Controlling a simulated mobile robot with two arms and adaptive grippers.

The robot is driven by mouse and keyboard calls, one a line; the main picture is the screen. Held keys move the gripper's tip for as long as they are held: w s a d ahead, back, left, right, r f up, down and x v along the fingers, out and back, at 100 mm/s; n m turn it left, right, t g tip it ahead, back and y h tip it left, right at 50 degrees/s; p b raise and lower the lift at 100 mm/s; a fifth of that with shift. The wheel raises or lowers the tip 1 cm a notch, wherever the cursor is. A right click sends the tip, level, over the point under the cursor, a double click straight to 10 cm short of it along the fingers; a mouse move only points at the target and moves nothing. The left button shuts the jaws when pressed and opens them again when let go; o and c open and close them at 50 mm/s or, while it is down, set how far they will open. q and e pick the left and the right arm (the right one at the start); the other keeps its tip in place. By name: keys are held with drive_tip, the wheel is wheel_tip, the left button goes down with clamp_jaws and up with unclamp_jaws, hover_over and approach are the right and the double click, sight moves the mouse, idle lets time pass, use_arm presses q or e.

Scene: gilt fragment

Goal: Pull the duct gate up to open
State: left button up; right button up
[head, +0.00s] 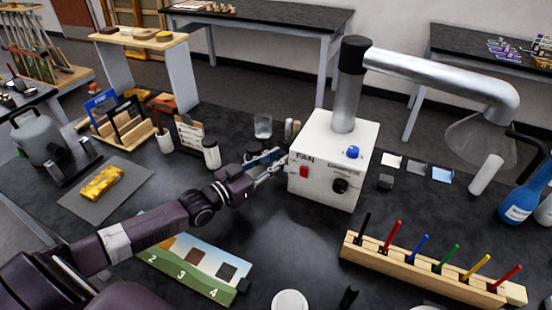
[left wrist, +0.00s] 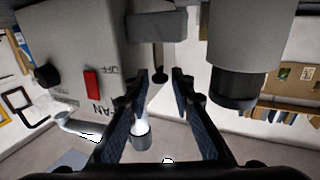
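The white fan box (head: 330,160) stands on the black bench with a red switch (head: 304,172), a black damper knob (head: 340,186) and a blue knob (head: 353,152). A silver duct (head: 440,72) rises from it through a black collar (head: 351,54). My left gripper (head: 278,162) is at the box's left side. In the left wrist view the box (left wrist: 75,50) appears upside down. The left gripper's fingers (left wrist: 161,75) are apart there, with a small dark upright part (left wrist: 159,68) between or beyond the tips. I cannot tell whether that part is the duct gate. My right gripper is not in view.
A wooden rack of coloured pens (head: 430,268) stands at front right. A numbered board (head: 195,270) lies under my left arm. A jar (head: 211,153) and a glass (head: 263,127) stand behind the arm. A blue bottle (head: 525,195) is at far right.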

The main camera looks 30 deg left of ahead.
use_arm(q)
clamp_jaws()
drive_tip(key=shift+r, duration=0.1)
wheel_tip(320, 180, up, 2)
drive_tip(key=shift+r+p, duration=0.15)
drive_tip(key=shift+p, duration=1)
unclamp_jaws()
